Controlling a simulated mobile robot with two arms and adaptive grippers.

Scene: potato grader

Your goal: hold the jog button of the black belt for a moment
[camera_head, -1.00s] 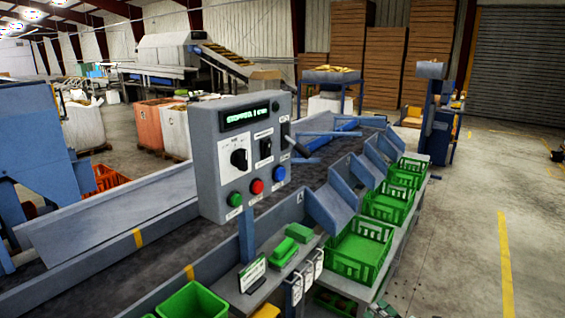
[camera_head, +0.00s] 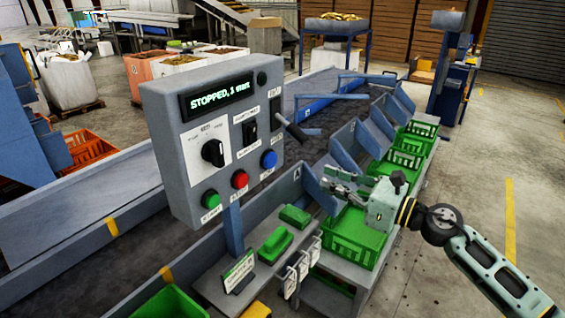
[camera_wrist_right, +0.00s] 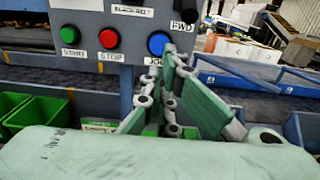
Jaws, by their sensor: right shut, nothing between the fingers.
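The grey control box (camera_head: 180,120) stands on a post beside the black belt (camera_head: 130,262). Its display (camera_head: 219,102) reads "STOPPED, 1" and a word I read as "start". The blue jog button (camera_head: 268,159) is at the lower right of the panel, beside the red stop button (camera_head: 239,179) and the green start button (camera_head: 211,199). My right gripper (camera_head: 336,183) is shut and empty, to the right of the panel and apart from it. In the right wrist view the gripper (camera_wrist_right: 172,70) is in front of the blue jog button (camera_wrist_right: 158,43) and partly below it. My left gripper is not in view.
Green crates (camera_head: 352,238) line the belt's right side under blue chutes. A lever (camera_head: 300,128) sticks out from the box's right side. A small shelf (camera_head: 236,296) below holds green blocks and a sign. Open floor (camera_head: 450,290) lies at right.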

